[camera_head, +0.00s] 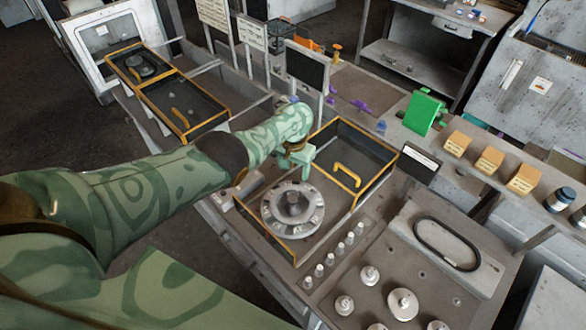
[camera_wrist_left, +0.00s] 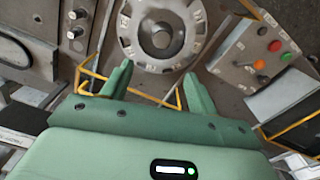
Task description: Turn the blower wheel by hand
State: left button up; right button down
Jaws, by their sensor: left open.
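The blower wheel (camera_head: 293,222) is a grey metal disc with a ring of holes and a dark hub in its middle. It sits inside the yellow-framed housing (camera_head: 262,226) near the centre of the head view. My left gripper (camera_head: 297,165) is at the wheel's far side, close to its rim. In the left wrist view the wheel (camera_wrist_left: 197,40) lies just past the fingertips. My left gripper (camera_wrist_left: 160,80) is open there, with nothing between its two fingers; I cannot tell whether a finger touches the rim. My right gripper is not in view.
A yellow-framed bay with a yellow handle (camera_head: 347,174) adjoins the housing. Small white-topped pegs (camera_head: 340,249) and a panel of round knobs (camera_head: 402,303) stand in front. A black belt loop (camera_head: 447,243) lies right. A box with coloured buttons (camera_wrist_left: 268,58) shows beside the wheel.

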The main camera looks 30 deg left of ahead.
pick_arm(q)
jog(key=shift+a+r, duration=0.15)
jog(key=shift+r, duration=0.55)
